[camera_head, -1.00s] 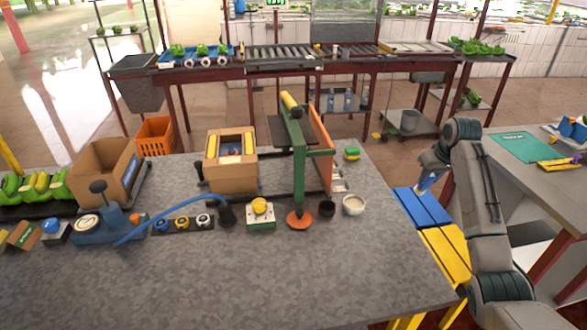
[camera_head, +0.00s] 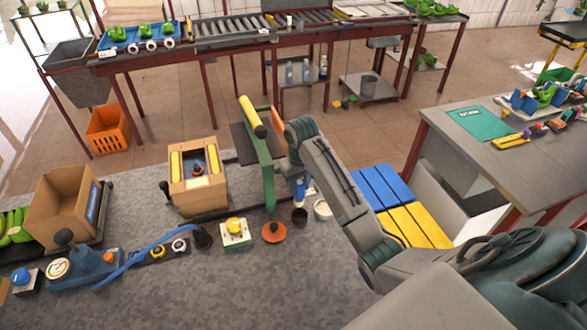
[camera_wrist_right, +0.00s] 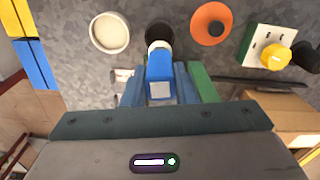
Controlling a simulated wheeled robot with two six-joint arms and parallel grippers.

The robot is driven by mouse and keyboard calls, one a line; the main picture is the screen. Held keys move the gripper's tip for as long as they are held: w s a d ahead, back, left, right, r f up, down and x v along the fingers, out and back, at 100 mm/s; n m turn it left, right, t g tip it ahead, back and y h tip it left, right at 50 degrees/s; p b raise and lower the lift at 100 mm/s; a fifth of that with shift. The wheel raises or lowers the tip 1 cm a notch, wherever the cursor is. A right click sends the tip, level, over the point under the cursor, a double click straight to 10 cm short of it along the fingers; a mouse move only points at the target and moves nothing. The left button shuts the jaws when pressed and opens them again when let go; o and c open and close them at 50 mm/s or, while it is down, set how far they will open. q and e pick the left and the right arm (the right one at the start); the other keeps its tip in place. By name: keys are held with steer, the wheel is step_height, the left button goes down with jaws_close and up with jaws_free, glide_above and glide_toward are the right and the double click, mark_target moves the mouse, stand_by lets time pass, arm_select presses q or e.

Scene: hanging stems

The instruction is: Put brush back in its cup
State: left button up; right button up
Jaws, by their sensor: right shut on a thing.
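My right gripper (camera_wrist_right: 160,88) is shut on the brush (camera_wrist_right: 160,70), which shows as a blue body with a white band toward its far end. In the head view the right gripper (camera_head: 299,182) comes down near the right end of the grey work table. The dark cup (camera_head: 300,217) stands just below it, and also shows in the right wrist view (camera_wrist_right: 160,33). The brush's far end overlaps the cup's near rim in the wrist view; I cannot tell whether it is inside or above. My left gripper is not in view.
A pale bowl (camera_head: 322,210) stands close beside the cup. An orange disc with a dark knob (camera_head: 275,233) and a box with a yellow button (camera_head: 235,232) are left of it. A green upright frame (camera_head: 262,165) rises close behind. The table front is clear.

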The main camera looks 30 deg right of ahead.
mark_target(300, 198)
steer(key=shift+s+f, duration=0.15)
steer(key=shift+f, duration=0.25)
steer(key=shift+s+f, duration=0.2)
steer(key=shift+f, duration=0.45)
step_height(300, 198, down, 3)
steer(key=shift+w+r, duration=0.15)
steer(key=shift+f, duration=0.85)
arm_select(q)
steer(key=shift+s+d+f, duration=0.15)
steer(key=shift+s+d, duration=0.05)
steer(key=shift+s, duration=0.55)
arm_select(e)
steer(key=shift+f, duration=0.1)
steer(key=shift+f, duration=0.55)
